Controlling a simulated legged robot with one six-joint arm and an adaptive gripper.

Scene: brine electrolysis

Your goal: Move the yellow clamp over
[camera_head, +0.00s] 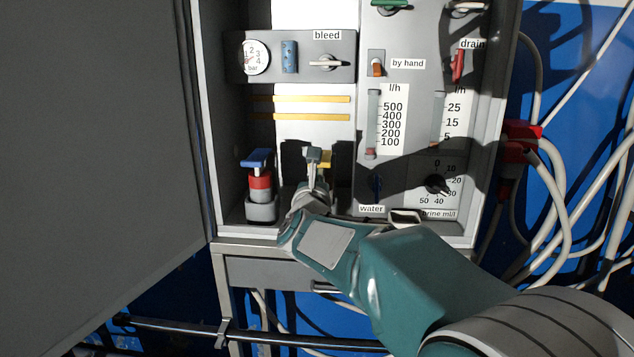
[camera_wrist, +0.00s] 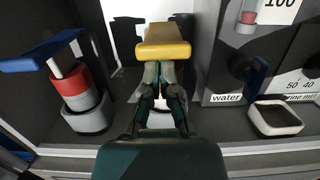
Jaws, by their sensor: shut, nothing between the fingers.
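The yellow clamp (camera_head: 325,158) is in the lower middle of the cabinet in the head view, partly hidden by my gripper. In the wrist view its wide yellow top (camera_wrist: 163,46) lies straight ahead of the fingertips, and what is under it is hidden by the fingers. My gripper (camera_head: 316,160) reaches into the cabinet at the clamp. Its fingers (camera_wrist: 162,72) are shut with nothing between them. The fingertips overlap the yellow bar's lower edge in the wrist view; I cannot tell whether they touch it.
At left stands a blue-handled clamp (camera_head: 256,157) over a red and grey cell (camera_head: 260,188). At right is a panel with the water valve (camera_head: 376,188) and brine dial (camera_head: 437,183). A small open tray (camera_wrist: 276,119) sits at lower right. The cabinet's left wall and front edge bound the space.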

